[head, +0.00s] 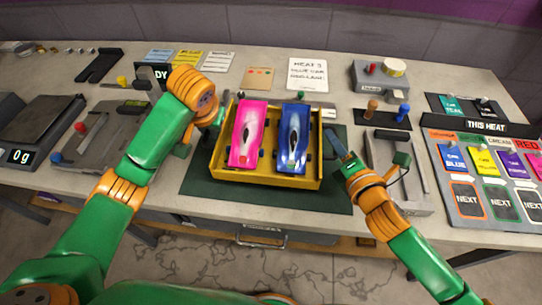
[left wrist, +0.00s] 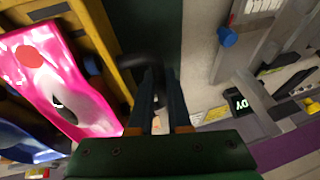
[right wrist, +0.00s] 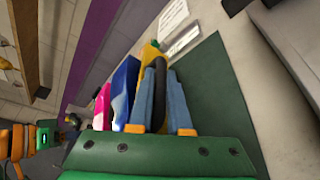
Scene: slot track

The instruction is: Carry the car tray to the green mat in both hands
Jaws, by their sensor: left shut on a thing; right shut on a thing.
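The yellow car tray (head: 262,181) holds a pink car (head: 246,135) and a blue car (head: 293,140) side by side. It is over the dark green mat (head: 335,198), which shows around it; whether it touches the mat I cannot tell. My left gripper (head: 217,122) is shut on the tray's left handle, which is black in the left wrist view (left wrist: 143,66). My right gripper (head: 338,147) is shut on the right handle, a black loop in the right wrist view (right wrist: 157,75). The tray looks about level.
A scale (head: 40,118) stands at the far left. A "This heat" card board (head: 487,170) is at the right. A grey track fixture (head: 400,170) lies close to the right of the mat. Cards, including a heat sign (head: 307,73), lie behind the tray.

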